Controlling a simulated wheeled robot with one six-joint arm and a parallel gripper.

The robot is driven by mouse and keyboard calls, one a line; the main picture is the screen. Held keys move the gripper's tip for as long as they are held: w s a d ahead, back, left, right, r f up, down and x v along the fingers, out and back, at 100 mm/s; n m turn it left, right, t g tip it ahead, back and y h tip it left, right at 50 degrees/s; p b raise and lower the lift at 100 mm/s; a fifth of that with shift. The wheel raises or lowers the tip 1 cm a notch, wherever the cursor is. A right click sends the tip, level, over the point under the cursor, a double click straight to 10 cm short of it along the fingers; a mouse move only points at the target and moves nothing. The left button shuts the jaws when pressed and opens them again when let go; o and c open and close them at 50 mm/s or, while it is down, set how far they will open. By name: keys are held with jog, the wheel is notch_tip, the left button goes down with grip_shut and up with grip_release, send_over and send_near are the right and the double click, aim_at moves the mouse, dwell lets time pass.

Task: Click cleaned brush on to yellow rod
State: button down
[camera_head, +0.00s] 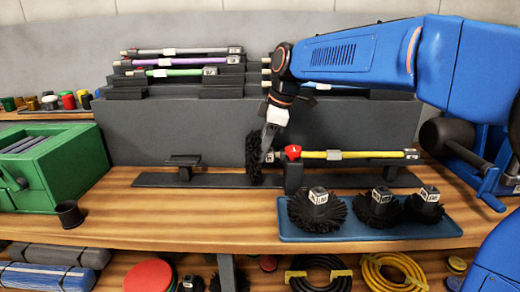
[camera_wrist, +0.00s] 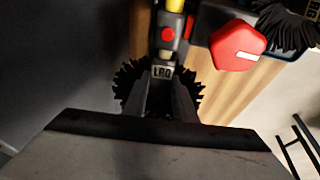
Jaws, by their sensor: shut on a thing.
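My gripper (camera_head: 268,146) is shut on a black round brush (camera_head: 253,160), which stands on edge at the left end of the yellow rod (camera_head: 350,155). The rod lies level in a dark holder with a red knob (camera_head: 292,152) near its left end. In the wrist view my gripper (camera_wrist: 162,108) hides the brush's middle, and bristles (camera_wrist: 132,82) show on both sides. The brush's labelled hub (camera_wrist: 162,72) faces the rod's end fitting, which has a red button (camera_wrist: 168,34). The two are in line and very close. I cannot tell whether they are joined.
A blue tray (camera_head: 290,234) at the front right holds several black brushes. A green box (camera_head: 60,172) and a small dark cup (camera_head: 69,214) are at the left. Other coloured rods (camera_head: 185,61) lie on the raised rack behind. The wooden bench (camera_head: 180,215) is clear at front left.

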jog(key=shift+d, duration=0.65)
jog(key=c, duration=1.4)
grip_release()
jog(key=shift+o, duration=0.2)
